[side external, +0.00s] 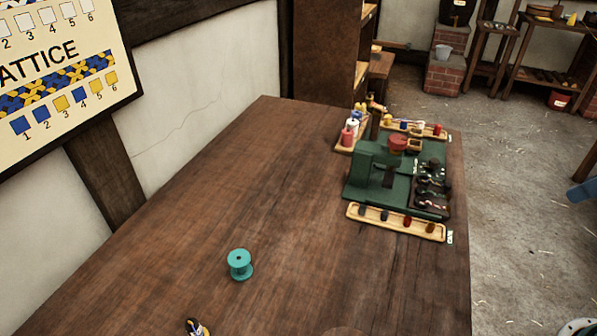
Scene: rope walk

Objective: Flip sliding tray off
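A green machine (372,165) stands on the far right part of the wooden table. A dark tray (430,210) holding several small dark and pinkish pieces sits at its right side; I cannot tell if this is the sliding tray or which position it is in. A red round part (397,144) sits on top of the machine near its back. No switch or lever can be clearly told at this size. My gripper is not in view.
A long wooden tray (372,221) with several small spools lies in front of the machine. Another wooden tray (428,136) and a rack of colored spools (350,130) stand behind it. A teal spool (240,264) stands alone. The table's middle (270,190) is clear.

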